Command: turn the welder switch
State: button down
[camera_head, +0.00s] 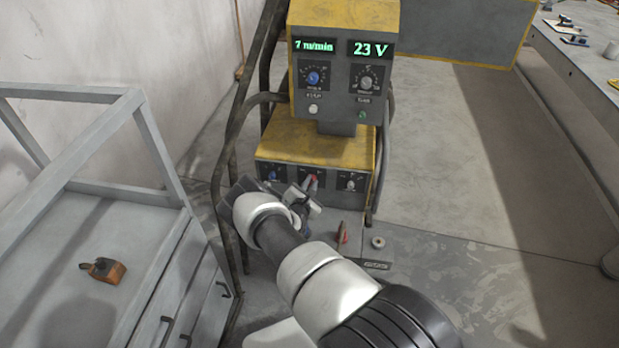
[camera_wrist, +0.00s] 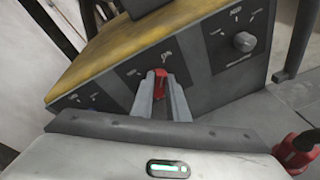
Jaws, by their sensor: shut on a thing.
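The welder (camera_head: 315,142) is a yellow and dark grey unit with a lower control panel facing me. Its red switch (camera_wrist: 160,76) sits in the middle of that panel, under a label that seems to read ON. In the wrist view, my gripper (camera_wrist: 160,82) has its two fingers closed around the red switch, with the red showing between the fingertips. In the head view, my gripper (camera_head: 312,184) reaches the same panel and partly hides it, and a bit of red shows at the fingertips.
A knob (camera_wrist: 244,42) is right of the switch. The upper box (camera_head: 345,60) shows "7 m/min" and "23 V". Hoses (camera_head: 235,140) hang at the welder's left. Floor (camera_head: 465,150) right of the welder is open.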

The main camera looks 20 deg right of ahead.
jog(key=shift+s+d+m+y+p, duration=0.15)
jog(key=shift+m+y+p, duration=0.25)
jog(key=shift+m+p, duration=0.4)
jog(key=shift+f, duration=0.1)
jog(key=c, duration=1.7)
grip_release()
jog(key=p+v, duration=0.2)
jog(key=v, duration=1.5)
jog(key=shift+s+f+p, duration=0.15)
jog(key=shift+s+p, duration=0.05)
jog(key=shift+p, duration=0.2)
